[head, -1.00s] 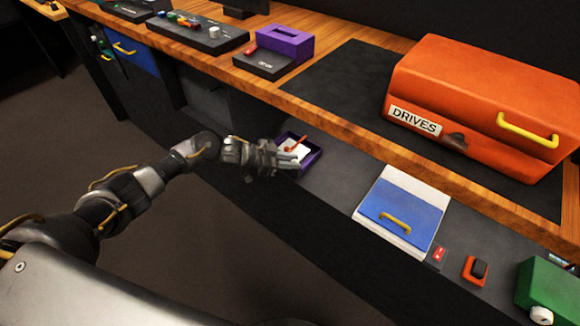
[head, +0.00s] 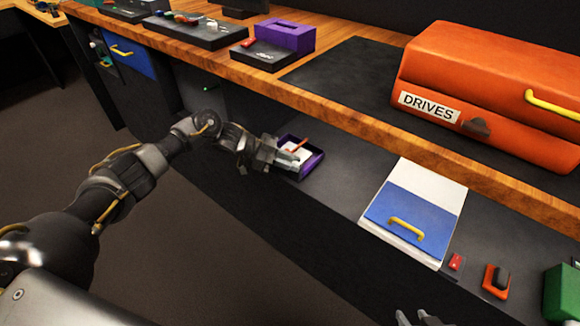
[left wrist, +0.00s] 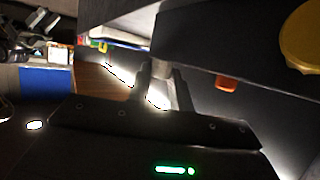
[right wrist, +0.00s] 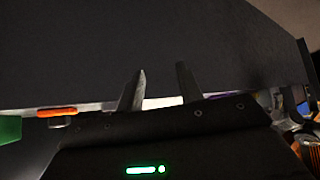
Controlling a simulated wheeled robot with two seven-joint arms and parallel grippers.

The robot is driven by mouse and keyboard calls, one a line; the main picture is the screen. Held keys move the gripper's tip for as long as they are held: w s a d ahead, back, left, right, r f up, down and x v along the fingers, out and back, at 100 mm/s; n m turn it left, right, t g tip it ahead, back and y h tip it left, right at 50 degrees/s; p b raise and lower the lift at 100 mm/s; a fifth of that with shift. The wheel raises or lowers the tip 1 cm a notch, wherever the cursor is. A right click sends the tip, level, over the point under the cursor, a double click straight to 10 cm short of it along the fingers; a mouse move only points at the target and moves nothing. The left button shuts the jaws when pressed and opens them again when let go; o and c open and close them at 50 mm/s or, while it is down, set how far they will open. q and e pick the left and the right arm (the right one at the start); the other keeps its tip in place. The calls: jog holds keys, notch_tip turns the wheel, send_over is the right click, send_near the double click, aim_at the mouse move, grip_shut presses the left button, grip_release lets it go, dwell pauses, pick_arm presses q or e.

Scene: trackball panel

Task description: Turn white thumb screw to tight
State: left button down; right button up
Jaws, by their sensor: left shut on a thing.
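A small white knob (head: 212,24) stands on the dark control panel at the back left in the head view; I cannot tell whether it is the thumb screw. The green box (head: 562,293) is cut off at the right edge, and no white knob shows on it. My left gripper (head: 290,157) is at the purple tray (head: 317,165) on the lower shelf. In the left wrist view its fingers close on a pale grey post (left wrist: 161,68), whose identity is unclear. My right gripper (head: 424,318) is open and empty at the bottom edge; its fingers are apart in the right wrist view (right wrist: 160,85).
An orange case marked DRIVES (head: 480,90) and a purple block (head: 285,36) stand on the wooden bench. A blue-and-white flap with a yellow handle (head: 407,227), a red switch (head: 455,262) and an orange-framed rocker (head: 496,281) lie along the lower shelf. The bench edge overhangs this shelf.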

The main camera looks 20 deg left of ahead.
pick_arm(q)
jog(key=shift+w+f+m+g+b, duration=0.1)
jog(key=shift+m+g+b, duration=0.25)
jog(key=shift+b, duration=0.5)
jog(key=shift+g+b, duration=0.25)
jog(key=shift+b, duration=0.3)
jog(key=shift+m, duration=0.25)
pick_arm(e)
jog(key=w+a+r+n+t+y, duration=0.2)
jog(key=w+a+r+t+y, duration=0.2)
jog(key=a+r+t, duration=0.3)
jog(key=shift+w+a+r+y, duration=0.15)
jog(key=shift+a+r+y, duration=0.55)
jog(key=shift+r, duration=0.95)
jog(key=shift+d, duration=0.15)
pick_arm(q)
jog(key=c, duration=1.3)
grip_release()
jog(key=shift+o, duration=0.2)
jog(key=shift+a, duration=0.1)
jog(key=v, duration=0.7)
jog(key=shift+a, duration=0.2)
pick_arm(e)
jog(key=shift+d+f, duration=0.15)
jog(key=shift+f, duration=0.15)
